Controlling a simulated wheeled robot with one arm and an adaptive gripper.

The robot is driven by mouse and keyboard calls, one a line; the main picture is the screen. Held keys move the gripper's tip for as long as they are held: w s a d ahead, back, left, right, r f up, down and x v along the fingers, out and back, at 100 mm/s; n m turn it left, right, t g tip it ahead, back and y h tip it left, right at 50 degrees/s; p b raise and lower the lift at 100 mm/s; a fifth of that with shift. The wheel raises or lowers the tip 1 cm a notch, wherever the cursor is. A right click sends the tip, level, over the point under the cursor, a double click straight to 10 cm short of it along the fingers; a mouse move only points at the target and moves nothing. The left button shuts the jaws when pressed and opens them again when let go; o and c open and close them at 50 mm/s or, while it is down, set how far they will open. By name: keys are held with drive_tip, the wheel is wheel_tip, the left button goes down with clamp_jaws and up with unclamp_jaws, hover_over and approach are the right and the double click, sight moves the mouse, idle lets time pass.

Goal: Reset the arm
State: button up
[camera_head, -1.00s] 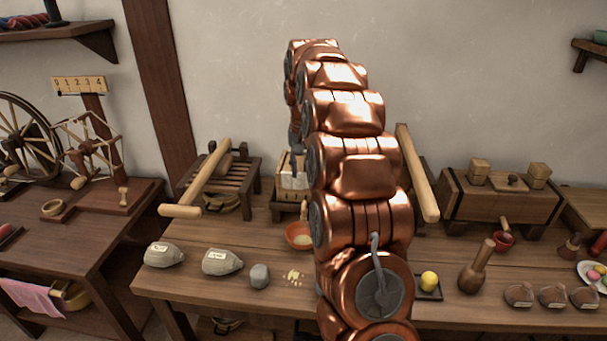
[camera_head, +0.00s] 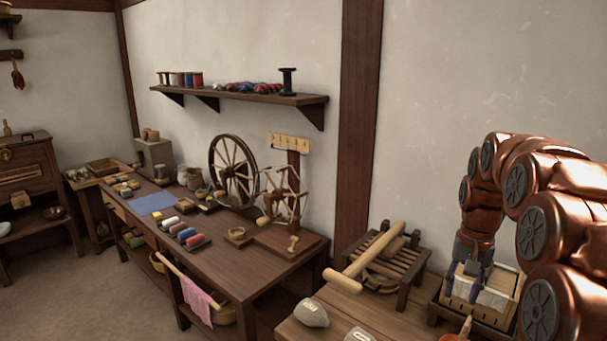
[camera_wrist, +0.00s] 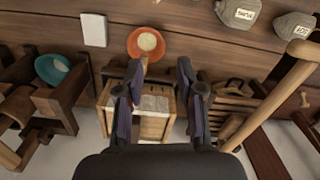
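My copper-coloured arm rises at the right of the head view and bends over to the left. My gripper (camera_head: 474,268) hangs down from it, above or in front of a pale wooden box (camera_head: 463,292) with white contents. In the wrist view my gripper (camera_wrist: 162,78) shows two dark fingers spread apart. Nothing is held between them. The same wooden box (camera_wrist: 148,126) shows beyond the fingers. I cannot tell whether a finger touches it.
An orange bowl (camera_wrist: 146,44) and grey labelled sacks (camera_wrist: 237,12) lie near the gripper. A slatted wooden stand (camera_head: 392,262) with a pale rod is left of the box. A side table with a spinning wheel (camera_head: 232,170) stands further left. Open floor (camera_head: 100,290) lies at lower left.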

drive_tip(key=s+a+r+n+p, duration=0.3)
drive_tip(key=s+a, duration=0.8)
drive_tip(key=s, duration=0.4)
drive_tip(key=s+a+f+n+p, duration=0.1)
drive_tip(key=s+a, duration=0.1)
drive_tip(key=s, duration=0.6)
drive_tip(key=s+a+f+n+g+p, duration=0.1)
drive_tip(key=s+a+p, duration=0.1)
drive_tip(key=s, duration=0.7)
drive_tip(key=shift+a+f+n, duration=0.2)
drive_tip(key=shift+f+n, duration=0.2)
